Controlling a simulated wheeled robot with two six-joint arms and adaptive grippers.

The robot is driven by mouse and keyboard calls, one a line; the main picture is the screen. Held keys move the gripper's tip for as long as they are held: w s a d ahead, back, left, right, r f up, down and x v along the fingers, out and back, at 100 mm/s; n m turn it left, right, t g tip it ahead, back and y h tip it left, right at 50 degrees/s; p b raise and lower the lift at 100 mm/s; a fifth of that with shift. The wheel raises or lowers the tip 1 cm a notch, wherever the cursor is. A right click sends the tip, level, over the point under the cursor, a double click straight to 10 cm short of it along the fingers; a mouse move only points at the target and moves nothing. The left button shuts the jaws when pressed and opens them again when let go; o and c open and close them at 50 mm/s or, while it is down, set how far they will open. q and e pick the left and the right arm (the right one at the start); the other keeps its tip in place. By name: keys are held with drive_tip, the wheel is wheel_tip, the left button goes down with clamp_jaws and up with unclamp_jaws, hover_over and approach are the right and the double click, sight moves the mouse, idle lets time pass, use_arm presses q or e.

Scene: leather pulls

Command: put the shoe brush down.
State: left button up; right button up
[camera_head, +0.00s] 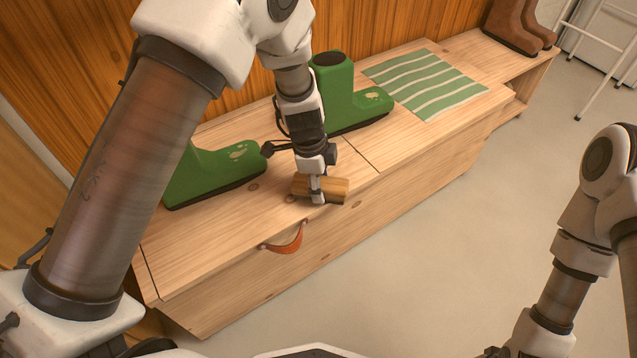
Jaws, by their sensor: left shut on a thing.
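The shoe brush (335,187) is a small wooden block near the front edge of the wooden bench (215,240). My left gripper (317,197) points down over the brush and is shut on it. The brush looks to be at or just above the bench top; I cannot tell whether it touches. The gripper hides part of the brush's middle. My right arm is at the right of the view, over the floor side, and its gripper is out of the frame.
Green boots (215,172) stand on the bench, left of and behind (340,95) my left gripper. A green striped mat (425,85) lies farther right. Brown boots (515,25) stand at the far end. A leather pull (285,242) hangs on the bench front.

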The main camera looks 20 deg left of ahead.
use_arm(q)
drive_tip(key=shift+s+r, duration=0.1)
drive_tip(key=shift+r, duration=0.1)
drive_tip(key=shift+f+b, duration=0.3)
drive_tip(key=shift+f, duration=0.05)
drive_tip(key=o, duration=1.2)
drive_tip(key=shift+r, duration=0.15)
drive_tip(key=r+p, duration=0.1)
drive_tip(key=r, duration=0.3)
drive_tip(key=a+r+p, duration=0.1)
drive_tip(key=r+p, duration=0.1)
drive_tip(key=r, duration=0.2)
drive_tip(key=r+p, duration=0.2)
drive_tip(key=r, duration=0.2)
drive_tip(key=shift+s+a+r, duration=0.1)
drive_tip(key=shift+a+r, duration=0.05)
drive_tip(key=shift+a, duration=0.25)
